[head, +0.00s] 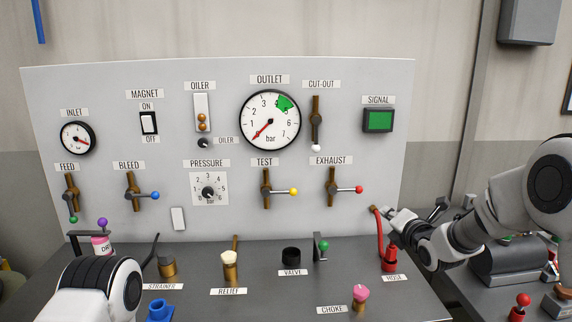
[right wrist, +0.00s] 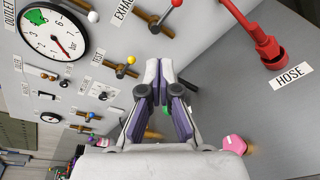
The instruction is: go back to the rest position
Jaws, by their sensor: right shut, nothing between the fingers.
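My right gripper (head: 392,213) is at the lower right of the panel, close to the upper end of the red hose (head: 380,232) in the head view. In the right wrist view its fingers (right wrist: 158,82) are together, with nothing between them. That view shows the red hose (right wrist: 262,40) apart from the fingers, at the upper right.
The grey panel (head: 340,225) carries gauges, levers and a lit green signal (head: 378,120). On the bench are a relief valve (head: 230,268), a black valve knob (head: 291,257), a green-knobbed lever (head: 323,246) and a pink choke knob (head: 360,292). More equipment (head: 508,262) stands at the right.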

